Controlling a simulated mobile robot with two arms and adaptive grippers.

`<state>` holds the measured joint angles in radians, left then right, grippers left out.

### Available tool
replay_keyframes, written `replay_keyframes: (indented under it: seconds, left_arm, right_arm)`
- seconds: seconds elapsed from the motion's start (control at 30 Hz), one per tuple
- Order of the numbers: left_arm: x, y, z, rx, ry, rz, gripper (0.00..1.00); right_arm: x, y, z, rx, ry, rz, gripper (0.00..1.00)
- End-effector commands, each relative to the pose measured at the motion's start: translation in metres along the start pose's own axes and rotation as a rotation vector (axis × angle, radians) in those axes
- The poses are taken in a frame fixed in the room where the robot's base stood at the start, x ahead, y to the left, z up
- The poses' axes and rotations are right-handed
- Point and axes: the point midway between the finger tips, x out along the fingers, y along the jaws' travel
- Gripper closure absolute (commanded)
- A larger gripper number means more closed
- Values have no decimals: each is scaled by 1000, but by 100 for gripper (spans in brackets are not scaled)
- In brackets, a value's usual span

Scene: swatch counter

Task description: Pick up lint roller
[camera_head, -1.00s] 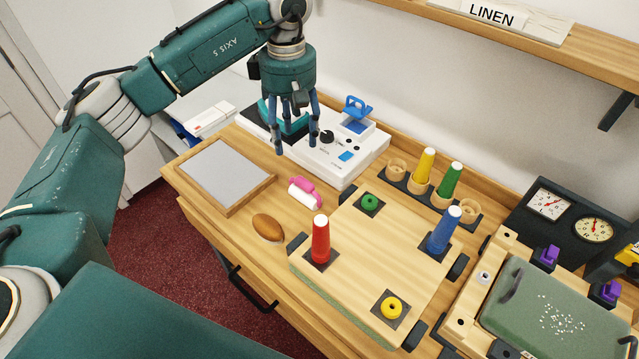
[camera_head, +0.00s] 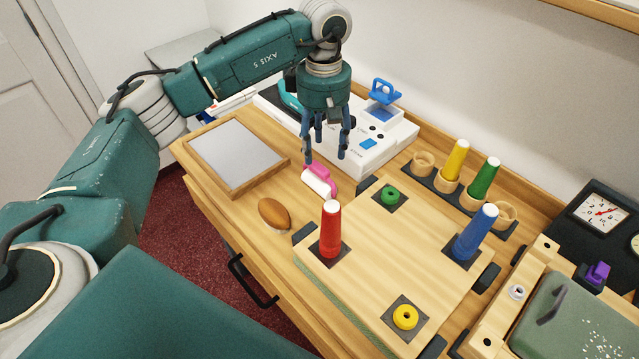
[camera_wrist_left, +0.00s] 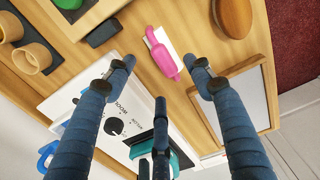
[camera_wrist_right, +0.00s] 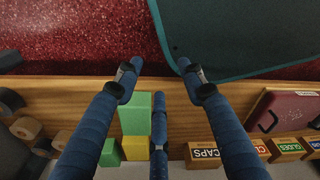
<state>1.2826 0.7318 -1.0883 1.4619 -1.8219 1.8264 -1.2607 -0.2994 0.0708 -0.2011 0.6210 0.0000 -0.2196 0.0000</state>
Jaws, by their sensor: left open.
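The lint roller (camera_head: 319,180), with a pink handle part and a white roll, lies on the wooden counter between the grey-topped board and the peg board. My left gripper (camera_head: 325,154) is open and empty, pointing down above the counter, just behind the lint roller. In the left wrist view the lint roller (camera_wrist_left: 162,52) lies ahead of the spread fingertips (camera_wrist_left: 160,75), apart from them. My right gripper (camera_wrist_right: 159,75) shows only in its own wrist view, with fingers spread, above a wooden edge and red carpet.
A brown oval-backed brush (camera_head: 273,213) lies in front of the roller. A white device (camera_head: 395,140) stands behind it. The peg board (camera_head: 370,285) carries upright red (camera_head: 330,228) and blue (camera_head: 476,232) cones. Green and yellow blocks (camera_wrist_right: 135,115) show in the right wrist view.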

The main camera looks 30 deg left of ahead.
Motion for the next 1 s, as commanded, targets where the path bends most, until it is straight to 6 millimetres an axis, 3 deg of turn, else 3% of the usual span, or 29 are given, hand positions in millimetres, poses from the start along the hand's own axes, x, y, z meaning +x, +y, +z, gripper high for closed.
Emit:
replay_keyframes:
  seconds: [0.13,0.37,0.63,0.93,1.0]
  left_arm:
    - [20,0,0,-1,-1,-2,47]
    - [38,-1,-1,-2,-1,-3,47]
    - [76,0,-4,0,-2,-2,47]
    - [83,1,-4,0,0,1,47]
    - [83,1,-4,0,0,1,59]
  right_arm:
    - [-8,2,-4,-1,5,2,60]
    - [-17,7,-2,-3,1,8,60]
    - [-35,11,-1,-5,-4,12,60]
    - [-34,11,0,-4,-5,12,60]
    - [-34,11,0,-4,-5,12,60]
